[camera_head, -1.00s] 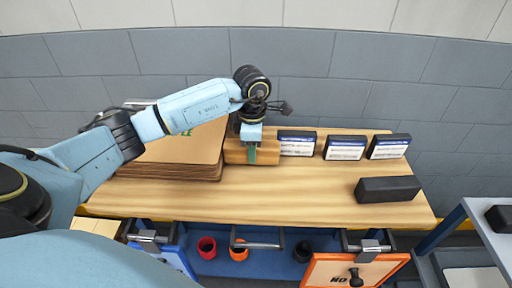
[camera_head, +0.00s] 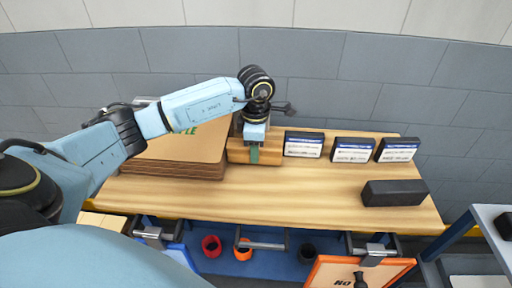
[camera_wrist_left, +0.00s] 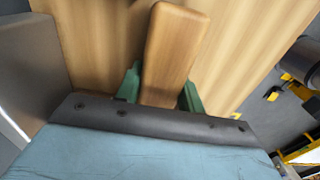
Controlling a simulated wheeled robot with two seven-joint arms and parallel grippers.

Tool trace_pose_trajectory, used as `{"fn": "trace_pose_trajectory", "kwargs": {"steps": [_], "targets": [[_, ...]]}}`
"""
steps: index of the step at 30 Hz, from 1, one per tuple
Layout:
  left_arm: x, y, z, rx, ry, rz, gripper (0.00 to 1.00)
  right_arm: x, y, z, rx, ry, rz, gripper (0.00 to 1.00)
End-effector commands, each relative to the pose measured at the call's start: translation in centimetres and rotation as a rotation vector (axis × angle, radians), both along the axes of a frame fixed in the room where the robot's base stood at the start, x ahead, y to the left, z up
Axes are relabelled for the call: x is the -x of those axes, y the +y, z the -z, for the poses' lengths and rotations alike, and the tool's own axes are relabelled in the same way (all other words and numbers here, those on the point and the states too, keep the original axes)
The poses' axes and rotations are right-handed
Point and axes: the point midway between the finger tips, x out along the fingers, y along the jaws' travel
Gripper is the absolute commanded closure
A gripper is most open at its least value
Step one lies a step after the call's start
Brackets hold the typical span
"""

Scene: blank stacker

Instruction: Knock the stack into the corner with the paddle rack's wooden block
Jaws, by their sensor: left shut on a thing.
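A stack of flat brown boards (camera_head: 165,165) with green lettering on top lies at the left of the wooden table, partly hidden by my left arm. A wooden block (camera_head: 270,158) lies just right of the stack; whether they touch is hard to tell. My left gripper (camera_head: 254,154) points down onto the block, with its green fingers on the block's sides. In the left wrist view, the block (camera_wrist_left: 172,45) sits between the green fingers of the left gripper (camera_wrist_left: 160,92), which is shut on it. My right gripper is out of view.
Several black boxes stand right of the block, three with white labels (camera_head: 303,146) and one plain black block (camera_head: 394,193) nearer the front. The front of the wooden table (camera_head: 270,207) is clear. A grey wall (camera_head: 420,90) runs behind it. Red and orange cups are below.

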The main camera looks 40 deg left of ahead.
Motion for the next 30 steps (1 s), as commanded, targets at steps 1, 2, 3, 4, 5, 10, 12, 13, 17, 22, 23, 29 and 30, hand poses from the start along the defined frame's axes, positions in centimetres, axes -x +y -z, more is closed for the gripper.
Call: {"fn": "trace_pose_trajectory", "kwargs": {"steps": [1, 2, 3, 4, 5, 10, 12, 13, 17, 22, 23, 29, 30], "targets": [[-0.1, 0.1, 0.0, -0.007, 0.004, -0.004, 0.93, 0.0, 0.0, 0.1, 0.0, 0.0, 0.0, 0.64], [-0.1, -0.1, 0.0, -0.006, 0.004, -0.004, 0.93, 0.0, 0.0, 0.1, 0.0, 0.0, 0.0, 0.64], [-0.3, -0.3, 0.0, -0.005, 0.003, -0.003, 0.93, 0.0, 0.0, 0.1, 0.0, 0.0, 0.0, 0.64], [-0.4, -0.5, 0.0, -0.004, 0.003, -0.003, 0.93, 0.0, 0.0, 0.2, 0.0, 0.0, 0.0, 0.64], [-0.5, -0.7, 0.0, -0.003, 0.002, -0.003, 0.93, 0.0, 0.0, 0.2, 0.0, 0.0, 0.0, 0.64], [-0.8, -1.2, 0.0, -0.001, 0.0, -0.003, 0.93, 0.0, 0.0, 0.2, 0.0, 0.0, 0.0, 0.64], [-0.9, -1.3, -0.2, -0.001, -0.001, -0.003, 0.93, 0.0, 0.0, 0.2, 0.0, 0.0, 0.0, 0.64], [-0.9, -1.3, -0.3, -0.001, -0.001, -0.002, 0.93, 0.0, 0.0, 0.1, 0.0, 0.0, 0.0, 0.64], [-0.9, -1.3, -1.2, -0.001, -0.003, -0.002, 0.93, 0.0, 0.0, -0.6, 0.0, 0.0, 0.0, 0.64], [-0.9, -1.4, -3.0, 0.001, -0.003, 0.0, 0.93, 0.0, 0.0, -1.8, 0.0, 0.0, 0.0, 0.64], [-0.9, -1.4, -3.3, 0.001, -0.003, 0.0, 0.93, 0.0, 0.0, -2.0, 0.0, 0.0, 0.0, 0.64], [-0.9, -1.4, -5.4, 0.0, -0.004, 0.0, 0.93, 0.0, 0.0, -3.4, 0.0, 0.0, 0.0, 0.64], [-0.9, -1.4, -5.7, 0.0, -0.004, 0.0, 0.93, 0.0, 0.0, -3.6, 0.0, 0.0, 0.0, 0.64]]}}
